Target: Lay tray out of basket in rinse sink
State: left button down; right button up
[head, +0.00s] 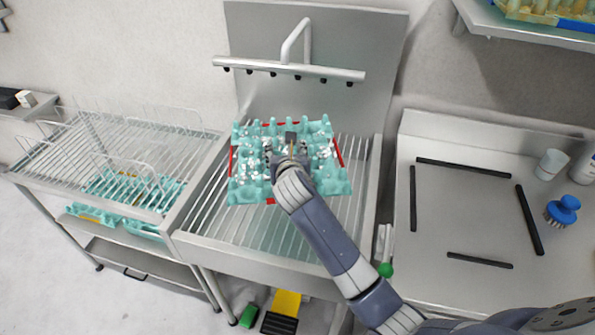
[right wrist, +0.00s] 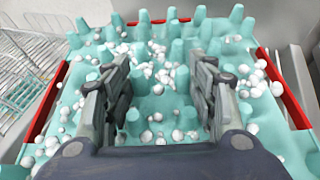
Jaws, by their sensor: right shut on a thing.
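The teal tray (head: 335,180), with upright pegs and white foam blobs on it, is over the slatted rinse sink (head: 200,222) in the head view. It looks level; whether it touches the slats I cannot tell. Red bars (head: 340,152) show around its edges. My right gripper (head: 291,150) comes down over its middle. In the right wrist view, the two fingers (right wrist: 160,100) stand on either side of the tray's middle pegs, holding the tray (right wrist: 265,130). A wire basket (head: 125,150) stands left of the sink. My left gripper is not in view.
Teal trays (head: 130,190) show under the wire basket. A bent tap with a spray bar (head: 290,68) spans the sink's back. At right, a steel counter (head: 465,215) has black bars around a bare area, a blue brush (head: 563,210) and a white cup (head: 551,163).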

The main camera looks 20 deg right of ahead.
jog(key=shift+x, duration=1)
notch_tip(320, 180, down, 4)
jog(key=shift+s+a+r, duration=0.1)
jog(key=shift+s+a, duration=0.05)
notch_tip(320, 180, down, 5)
jog(key=shift+r, duration=0.15)
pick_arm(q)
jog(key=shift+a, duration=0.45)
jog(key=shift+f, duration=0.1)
pick_arm(e)
jog(key=o, duration=1.1)
jog(key=shift+o, duration=0.2)
jog(key=v, duration=1.2)
jog(key=shift+d, duration=0.2)
